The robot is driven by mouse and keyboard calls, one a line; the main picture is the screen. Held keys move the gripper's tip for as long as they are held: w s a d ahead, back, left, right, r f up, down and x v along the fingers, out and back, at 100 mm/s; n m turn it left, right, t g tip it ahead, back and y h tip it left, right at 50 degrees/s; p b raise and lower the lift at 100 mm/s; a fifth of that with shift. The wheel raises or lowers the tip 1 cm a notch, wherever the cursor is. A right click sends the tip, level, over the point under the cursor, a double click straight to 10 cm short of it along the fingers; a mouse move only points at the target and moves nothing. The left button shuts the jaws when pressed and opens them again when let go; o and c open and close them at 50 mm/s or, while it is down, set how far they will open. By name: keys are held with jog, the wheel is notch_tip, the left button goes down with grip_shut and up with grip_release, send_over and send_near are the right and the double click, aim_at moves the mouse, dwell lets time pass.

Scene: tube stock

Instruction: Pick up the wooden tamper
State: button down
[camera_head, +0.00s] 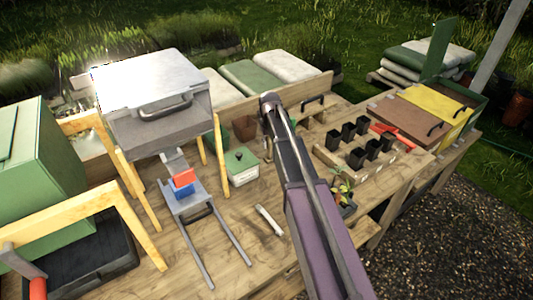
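I cannot surely pick out the wooden tamper in the head view. A long purple and grey link of my arm runs up from the lower right and hides part of the bench middle. The fingers of my gripper do not show in this view. A pale slim stick (268,220) lies on the bench just left of my arm; I cannot tell what it is.
Brown and yellow lids (437,102) are at right. Bare wood shows front centre.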

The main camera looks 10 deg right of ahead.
aim_at(269, 148)
jog(key=shift+r, duration=0.2)
dwell(0.3)
notch_tip(269, 148, up, 3)
jog(key=p, duration=0.3)
jog(key=shift+f, duration=0.1)
jog(key=s+d+r+p, duration=0.1)
jog(key=s+d, duration=0.2)
jog(key=s, duration=0.4)
jog(key=s+d+p, duration=0.1)
jog(key=s+d, duration=0.3)
jog(key=s, duration=0.3)
jog(key=shift+s+r, duration=0.2)
jog(key=shift+r, duration=0.2)
jog(key=shift+r, duration=0.15)
